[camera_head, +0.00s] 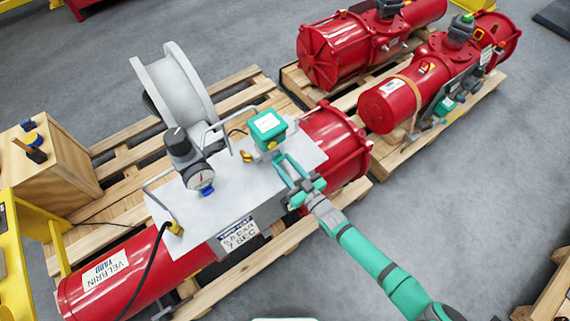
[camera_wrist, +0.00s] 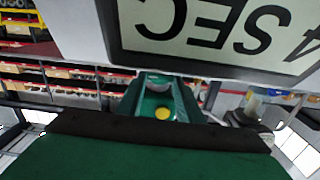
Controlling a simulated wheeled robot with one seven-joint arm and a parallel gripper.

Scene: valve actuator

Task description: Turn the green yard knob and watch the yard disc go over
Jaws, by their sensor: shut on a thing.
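A green box (camera_head: 268,127) with a pale top face stands on the grey plate of the near red actuator (camera_head: 105,284), which is labelled VELBRIN YARD. My gripper (camera_head: 282,164) reaches in from the lower right, and its teal fingers are shut at the box's near lower side. The green knob is hidden or blends with the fingers, so its turn cannot be read. In the wrist view, my fingers (camera_wrist: 161,100) meet ahead around a green part with a yellow dot (camera_wrist: 162,113). I cannot make out the yard disc's face.
Two more red actuators stand on pallets behind. Open floor (camera_head: 440,200) lies to the right.

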